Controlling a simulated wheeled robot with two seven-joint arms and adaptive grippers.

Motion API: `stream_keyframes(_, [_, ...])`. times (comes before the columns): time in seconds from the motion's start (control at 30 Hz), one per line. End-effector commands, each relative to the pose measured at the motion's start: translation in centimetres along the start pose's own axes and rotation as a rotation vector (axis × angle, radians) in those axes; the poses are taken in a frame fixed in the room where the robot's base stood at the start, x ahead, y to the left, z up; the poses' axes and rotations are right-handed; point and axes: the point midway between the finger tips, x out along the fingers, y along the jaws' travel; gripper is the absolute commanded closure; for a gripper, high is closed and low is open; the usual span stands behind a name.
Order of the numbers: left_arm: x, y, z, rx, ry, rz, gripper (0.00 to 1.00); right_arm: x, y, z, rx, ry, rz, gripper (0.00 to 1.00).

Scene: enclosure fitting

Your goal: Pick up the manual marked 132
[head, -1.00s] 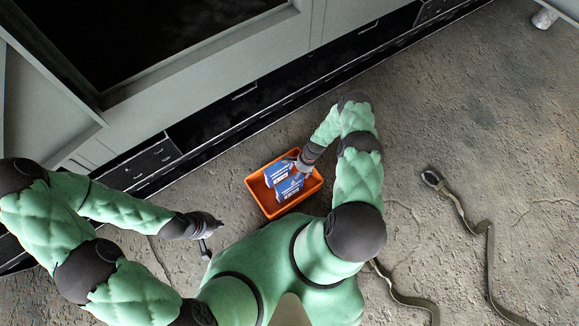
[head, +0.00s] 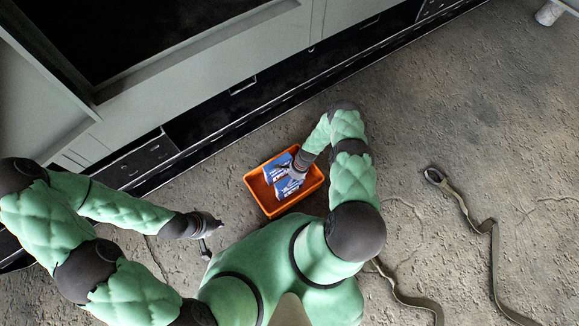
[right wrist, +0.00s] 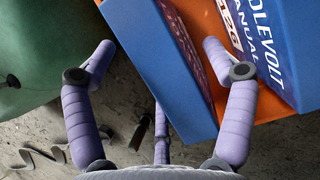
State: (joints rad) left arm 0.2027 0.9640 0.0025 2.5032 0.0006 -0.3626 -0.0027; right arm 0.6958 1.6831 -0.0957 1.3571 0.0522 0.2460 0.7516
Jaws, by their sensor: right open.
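Two blue manuals stand in an orange tray (head: 258,198) on the floor in the head view. In the right wrist view one manual (right wrist: 165,60) rises between the fingers of my right gripper (right wrist: 158,52); its number cannot be read. The other manual (right wrist: 285,50), at the right, reads "126" on its spine, outside the right finger. My right gripper is open, with its fingers on either side of the first manual; contact cannot be told. No manual marked 132 can be read. My left gripper (head: 212,224) is left of the tray, away from it; its fingers are too small to judge.
A grey cabinet (head: 200,85) with black drawers runs along the wall behind the tray. A strap (head: 466,212) lies on the floor at the right, and a white cylinder (head: 547,14) is at the top right corner. Open floor lies right of the tray.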

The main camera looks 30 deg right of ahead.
Motion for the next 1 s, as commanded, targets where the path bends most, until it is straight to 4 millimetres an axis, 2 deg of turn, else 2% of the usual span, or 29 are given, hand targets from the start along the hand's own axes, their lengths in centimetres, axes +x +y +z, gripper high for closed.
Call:
stream_keyframes(0.83, [-0.03,0.01,0.0,0.0,0.0,0.0,1.0,0.44,0.04,-0.16,-0.001,-0.001,0.001,0.16])
stream_keyframes(0.87, [-0.03,0.01,0.0,0.0,0.0,0.0,1.0,0.44,0.04,-0.16,0.0,-0.001,0.001,0.19])
stream_keyframes(1.0, [-0.03,0.01,0.0,0.0,0.0,0.0,1.0,0.44,0.04,-0.15,0.0,-0.001,0.001,0.58])
